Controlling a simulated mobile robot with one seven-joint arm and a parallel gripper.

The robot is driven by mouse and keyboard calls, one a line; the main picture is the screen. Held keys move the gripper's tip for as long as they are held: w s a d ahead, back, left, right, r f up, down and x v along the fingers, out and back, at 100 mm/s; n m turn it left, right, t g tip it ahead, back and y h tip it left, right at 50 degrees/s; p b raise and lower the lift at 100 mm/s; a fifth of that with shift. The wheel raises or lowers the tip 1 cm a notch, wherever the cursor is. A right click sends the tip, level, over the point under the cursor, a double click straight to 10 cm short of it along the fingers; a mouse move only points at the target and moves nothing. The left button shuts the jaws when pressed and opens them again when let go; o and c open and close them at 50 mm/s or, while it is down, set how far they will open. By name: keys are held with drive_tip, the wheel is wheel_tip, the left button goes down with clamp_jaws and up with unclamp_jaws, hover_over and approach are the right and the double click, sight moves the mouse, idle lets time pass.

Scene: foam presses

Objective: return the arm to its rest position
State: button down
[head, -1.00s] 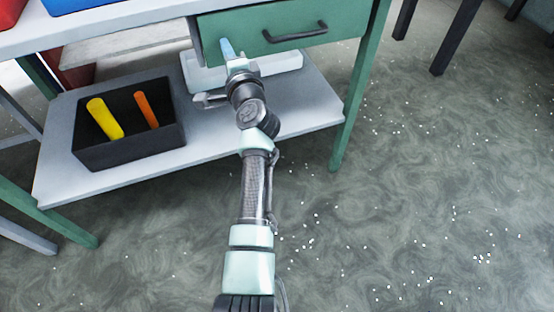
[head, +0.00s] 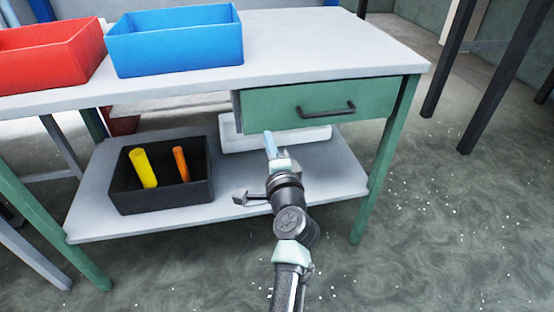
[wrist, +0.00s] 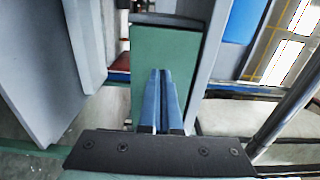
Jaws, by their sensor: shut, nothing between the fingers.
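My gripper (head: 270,142) is in front of the workbench, before the left part of the green drawer (head: 300,105). In the wrist view its two blue fingers (wrist: 161,75) lie together with nothing between them. My arm reaches up to it from the bottom of the head view. The green drawer front (wrist: 185,60) shows behind the fingers in the wrist view. I cannot tell how far the fingertips are from it.
A black bin (head: 160,203) with a yellow rod (head: 143,168) and an orange rod (head: 181,165) stands on the lower shelf (head: 325,185), left of my gripper. A white tray (head: 228,135) is behind. Red (head: 50,63) and blue bins (head: 175,45) stand on the benchtop (head: 320,45).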

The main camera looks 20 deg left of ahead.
drive_tip(key=v, duration=0.6)
drive_tip(key=s+d+r+n+t+h, duration=0.1)
drive_tip(key=d+r+n+t, duration=0.3)
drive_tip(key=r, duration=1)
drive_tip(key=s+d+r+n+t+h, duration=0.2)
drive_tip(key=d+r+n, duration=0.3)
drive_tip(key=r, duration=0.8)
drive_tip(key=s+d+r+n+t+h+p, duration=0.1)
drive_tip(key=s+d+r+t+h, duration=0.15)
drive_tip(key=s+d+r, duration=0.35)
drive_tip(key=s+d+r+t+h+p, duration=0.1)
drive_tip(key=s+d+r+t+h, duration=0.2)
drive_tip(key=r, duration=0.5)
drive_tip(key=s+d+r+n+t+h+p, duration=0.1)
drive_tip(key=s+d+r+h, duration=0.15)
drive_tip(key=s+r, duration=0.4)
wheel_tip(320, 180, up, 26)
drive_tip(key=p, duration=2.6)
drive_tip(key=shift+w+a+r+p, duration=0.2)
drive_tip(key=shift+w+a+p, duration=0.05)
drive_tip(key=shift+p, duration=0.15)
